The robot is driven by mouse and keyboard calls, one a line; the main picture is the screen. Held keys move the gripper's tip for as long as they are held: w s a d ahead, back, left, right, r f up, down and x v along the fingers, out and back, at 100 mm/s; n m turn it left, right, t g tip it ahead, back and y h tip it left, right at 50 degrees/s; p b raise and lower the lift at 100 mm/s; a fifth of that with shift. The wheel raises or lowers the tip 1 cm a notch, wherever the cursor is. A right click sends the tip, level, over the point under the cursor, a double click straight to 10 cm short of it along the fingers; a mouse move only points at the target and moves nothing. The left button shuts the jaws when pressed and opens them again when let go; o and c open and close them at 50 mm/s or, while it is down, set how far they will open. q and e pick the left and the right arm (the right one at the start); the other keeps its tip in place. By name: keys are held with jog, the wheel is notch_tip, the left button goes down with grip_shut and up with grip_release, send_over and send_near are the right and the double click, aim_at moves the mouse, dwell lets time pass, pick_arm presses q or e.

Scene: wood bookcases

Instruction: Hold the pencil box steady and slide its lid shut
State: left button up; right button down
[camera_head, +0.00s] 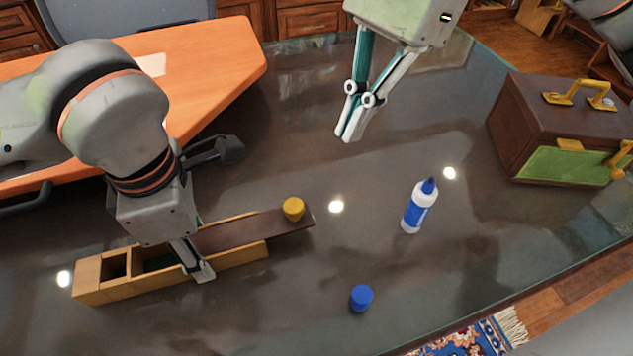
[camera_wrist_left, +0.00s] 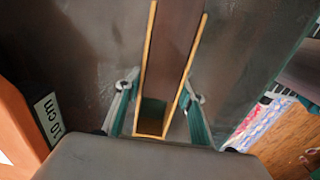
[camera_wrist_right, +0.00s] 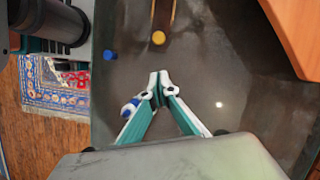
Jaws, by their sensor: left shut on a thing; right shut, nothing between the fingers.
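The wooden pencil box (camera_head: 130,285) lies on the dark glossy table, with open compartments at its left end. Its dark brown lid (camera_head: 235,233) sits partly in the box and sticks out past the right end. A yellow knob (camera_head: 293,208) stands on the lid's outer end; it also shows in the right wrist view (camera_wrist_right: 158,38). My left gripper (camera_head: 198,272) is shut on the box across its side walls; the box also shows between its fingers in the left wrist view (camera_wrist_left: 150,132). My right gripper (camera_head: 347,135) is shut and empty, above the table, up and right of the knob.
A small blue cylinder (camera_head: 361,298) is near the front. A brown case (camera_head: 545,130) with yellow handles stands at the right. An orange board (camera_head: 215,75) is at the back left.

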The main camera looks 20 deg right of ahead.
jog(key=d+m, duration=0.1)
jog(key=d, duration=0.1)
send_near(305, 212)
jog(key=shift+m+y, duration=0.3)
jog(key=f, duration=0.1)
jog(key=d+f, duration=0.1)
jog(key=f, duration=0.1)
jog(key=d+f, duration=0.1)
jog(key=f, duration=0.1)
jog(key=shift+d, duration=0.25)
jog(key=shift+s+a+r, duration=0.15)
jog(key=shift+a, duration=1.1)
jog(key=shift+s+a, duration=0.1)
jog(key=shift+a, duration=0.55)
